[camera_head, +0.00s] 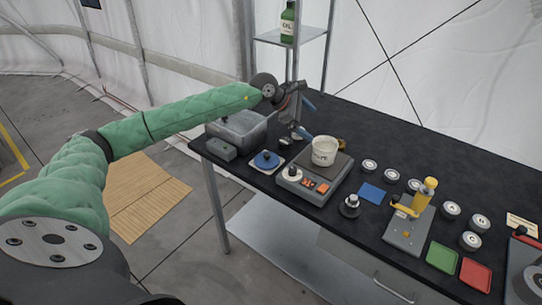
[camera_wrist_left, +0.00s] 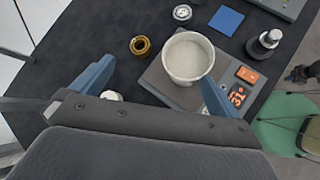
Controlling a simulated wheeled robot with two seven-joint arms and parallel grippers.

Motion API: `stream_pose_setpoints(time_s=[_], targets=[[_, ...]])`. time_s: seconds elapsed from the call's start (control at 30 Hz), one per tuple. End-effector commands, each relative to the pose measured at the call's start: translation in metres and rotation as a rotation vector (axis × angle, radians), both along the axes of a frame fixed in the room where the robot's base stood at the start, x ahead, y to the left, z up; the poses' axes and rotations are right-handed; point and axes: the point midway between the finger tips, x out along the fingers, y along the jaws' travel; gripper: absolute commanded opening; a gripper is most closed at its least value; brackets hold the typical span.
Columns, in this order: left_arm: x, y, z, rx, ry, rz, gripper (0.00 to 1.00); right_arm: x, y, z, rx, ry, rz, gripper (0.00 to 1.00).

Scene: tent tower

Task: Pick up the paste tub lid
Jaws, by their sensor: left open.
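An open white tub (camera_head: 324,152) with pale contents stands on the scale (camera_head: 314,178); the tub also shows in the left wrist view (camera_wrist_left: 188,58). I cannot clearly make out its lid. A small white round piece (camera_wrist_left: 112,95) shows in the left wrist view, mostly hidden behind my gripper body; it may be the lid. My left gripper (camera_head: 306,119) is open and empty, above the table by the tub's far left side. Its two blue fingers also show in the left wrist view (camera_wrist_left: 156,84), apart. My right gripper cannot be made out.
A brass ring (camera_wrist_left: 139,46) lies beside the tub. A yellow-handled press (camera_head: 409,220), several round tins and coloured trays fill the right.

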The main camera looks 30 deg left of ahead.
Motion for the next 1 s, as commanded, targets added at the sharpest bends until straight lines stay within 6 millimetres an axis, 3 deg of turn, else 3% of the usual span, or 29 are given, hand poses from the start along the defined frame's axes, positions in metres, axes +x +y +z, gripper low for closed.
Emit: stream_pose_setpoints(time_s=[0.2,0.43,0.6,0.77,1.0], targets=[[-0.027,0.054,-0.046,0.385,0.128,-0.143,1.00,0.000,0.000,-0.012,0.007,-0.036,-0.003,0.00],[-0.066,0.102,-0.065,0.681,0.300,-0.328,1.00,0.011,0.002,-0.011,0.019,-0.096,-0.006,0.00],[-0.086,0.115,-0.067,0.761,0.378,-0.452,1.00,0.015,0.003,-0.011,0.024,-0.119,-0.007,0.00],[-0.087,0.116,-0.069,0.772,0.364,-0.503,1.00,0.015,0.003,-0.012,0.023,-0.122,-0.007,0.00],[-0.087,0.115,-0.086,0.771,0.361,-0.505,1.00,0.012,-0.002,-0.028,0.018,-0.130,-0.005,0.00]])
